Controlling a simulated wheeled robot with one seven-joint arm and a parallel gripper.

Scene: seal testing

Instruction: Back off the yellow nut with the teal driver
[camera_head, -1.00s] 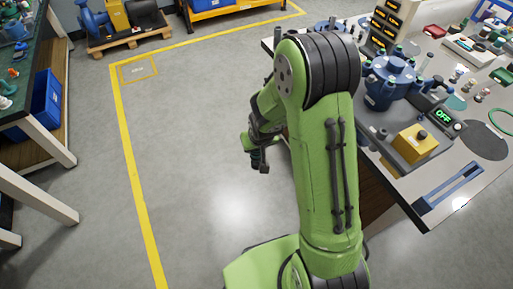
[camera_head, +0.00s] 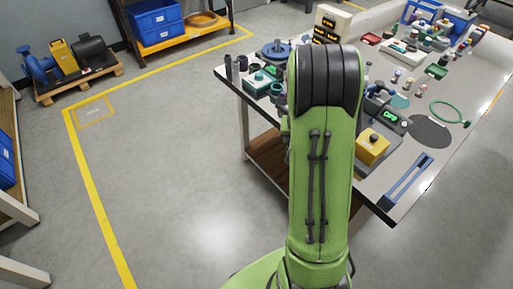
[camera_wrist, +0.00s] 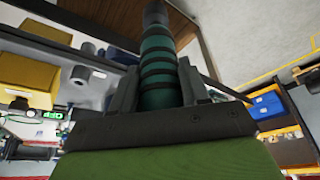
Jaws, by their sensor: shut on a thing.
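The teal driver (camera_wrist: 158,62), with dark rings along its handle, is held between the two jaws of my gripper (camera_wrist: 158,88) in the wrist view. Its far end is grey and runs out of the top of the picture. In the head view my green arm stands in front of the bench and hides my gripper and the driver. I cannot make out the yellow nut in either view.
The workbench (camera_head: 400,184) lies behind and right of my arm. It carries a yellow block (camera_head: 372,146), a digital readout (camera_head: 389,116), a green ring (camera_head: 446,112) and many small parts. Open floor (camera_head: 190,170) lies left; a pallet of equipment (camera_head: 78,84) stands beyond.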

